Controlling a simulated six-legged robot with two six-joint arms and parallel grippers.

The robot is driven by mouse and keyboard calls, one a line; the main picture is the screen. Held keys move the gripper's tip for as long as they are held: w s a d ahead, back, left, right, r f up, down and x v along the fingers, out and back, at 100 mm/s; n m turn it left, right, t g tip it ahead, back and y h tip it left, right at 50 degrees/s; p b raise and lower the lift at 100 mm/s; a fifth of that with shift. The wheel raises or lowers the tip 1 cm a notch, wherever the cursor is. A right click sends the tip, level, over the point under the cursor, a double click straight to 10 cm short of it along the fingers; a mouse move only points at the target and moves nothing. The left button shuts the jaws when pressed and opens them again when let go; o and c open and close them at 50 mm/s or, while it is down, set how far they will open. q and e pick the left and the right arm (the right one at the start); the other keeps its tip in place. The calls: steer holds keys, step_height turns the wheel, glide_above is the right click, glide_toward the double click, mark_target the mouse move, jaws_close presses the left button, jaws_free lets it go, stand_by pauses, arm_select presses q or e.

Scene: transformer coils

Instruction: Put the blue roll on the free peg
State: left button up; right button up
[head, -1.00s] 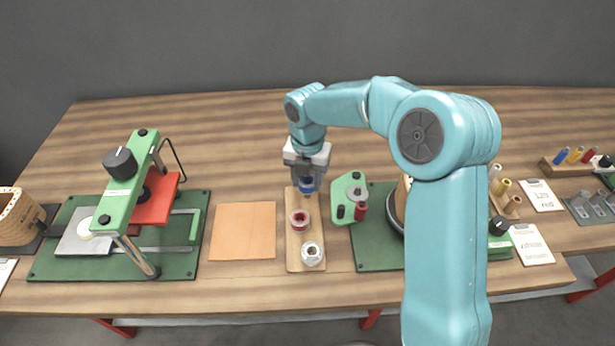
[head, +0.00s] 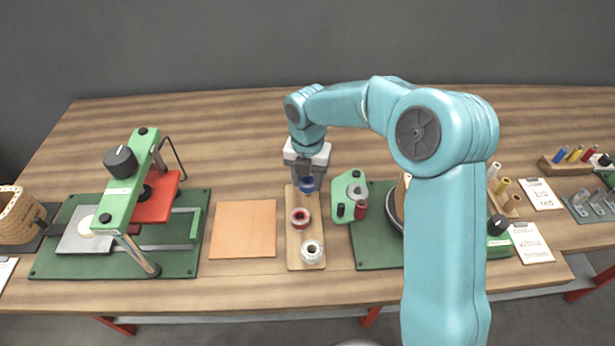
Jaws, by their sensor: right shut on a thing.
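The blue roll (head: 307,185) is at the far end of a narrow wooden board. My right gripper (head: 308,178) reaches down over it from above and is shut on it. The same board (head: 306,264) bears a red roll (head: 300,218) in the middle and a white roll (head: 312,251) at the near end. A green winder plate (head: 345,200) with a grey round part (head: 357,191) and a red spool (head: 361,210) stands to the right of the board. I cannot pick out a free peg. My left gripper is not in view.
A green press (head: 125,190) with a red plate stands at the left. An orange mat (head: 243,230) lies beside the board. My right arm hides part of the green base. Small spools and cards stand at the right. The table behind is clear.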

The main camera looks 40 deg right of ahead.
steer(key=shift+f, duration=0.2)
steer(key=shift+f, duration=0.35)
steer(key=shift+f+b, duration=0.15)
steer(key=shift+b, duration=0.15)
steer(key=shift+f, duration=0.45)
steer(key=o, duration=1.5)
steer(key=shift+r, duration=0.1)
